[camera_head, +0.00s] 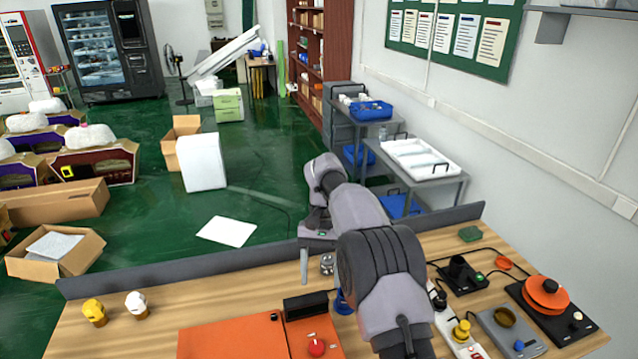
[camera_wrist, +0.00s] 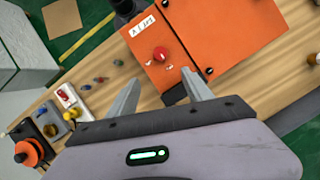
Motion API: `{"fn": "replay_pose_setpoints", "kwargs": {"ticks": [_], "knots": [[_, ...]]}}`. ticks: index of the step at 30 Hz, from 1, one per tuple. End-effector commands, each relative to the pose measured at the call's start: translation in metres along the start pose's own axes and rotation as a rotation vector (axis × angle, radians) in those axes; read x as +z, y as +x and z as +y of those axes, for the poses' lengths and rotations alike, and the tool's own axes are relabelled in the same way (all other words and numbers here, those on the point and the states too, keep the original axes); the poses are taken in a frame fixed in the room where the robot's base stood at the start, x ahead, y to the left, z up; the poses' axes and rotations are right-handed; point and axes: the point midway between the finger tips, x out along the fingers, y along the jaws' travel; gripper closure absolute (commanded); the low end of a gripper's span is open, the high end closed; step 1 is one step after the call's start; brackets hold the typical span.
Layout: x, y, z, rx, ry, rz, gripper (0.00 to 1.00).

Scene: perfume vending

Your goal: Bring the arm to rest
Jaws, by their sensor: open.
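My arm (camera_head: 375,250) reaches from the front of the wooden table (camera_head: 150,335) toward its back edge, bent, with the wrist out over the grey back rail. My gripper (camera_head: 305,268) points down near that rail, and only part of its fingers shows. In the wrist view my gripper (camera_wrist: 160,77) is open, its two fingers spread apart with nothing held between them. An orange box (camera_wrist: 235,35) with a red knob (camera_wrist: 160,53) and a black block (camera_wrist: 174,94) show beyond the fingers. I cannot tell the exact gap between the gripper and the table.
The orange box (camera_head: 230,340) and black block (camera_head: 306,306) lie below the gripper. A yellow figure (camera_head: 95,311) and a white figure (camera_head: 137,304) stand at left. An orange round device (camera_head: 546,294) and other small devices crowd the right.

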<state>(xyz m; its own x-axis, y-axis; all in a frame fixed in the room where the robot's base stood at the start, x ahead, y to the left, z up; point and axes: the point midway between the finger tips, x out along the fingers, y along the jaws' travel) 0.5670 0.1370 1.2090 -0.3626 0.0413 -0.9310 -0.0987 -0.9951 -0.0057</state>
Motion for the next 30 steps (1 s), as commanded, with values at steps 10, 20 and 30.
{"fn": "replay_pose_setpoints", "kwargs": {"ticks": [10,20,30], "knots": [[0.13,-0.014,0.077,-0.15,0.057,0.402,0.41],[0.248,0.143,0.124,-0.319,0.2,0.786,0.41],[0.257,0.162,0.127,-0.339,0.221,0.832,0.41]]}}
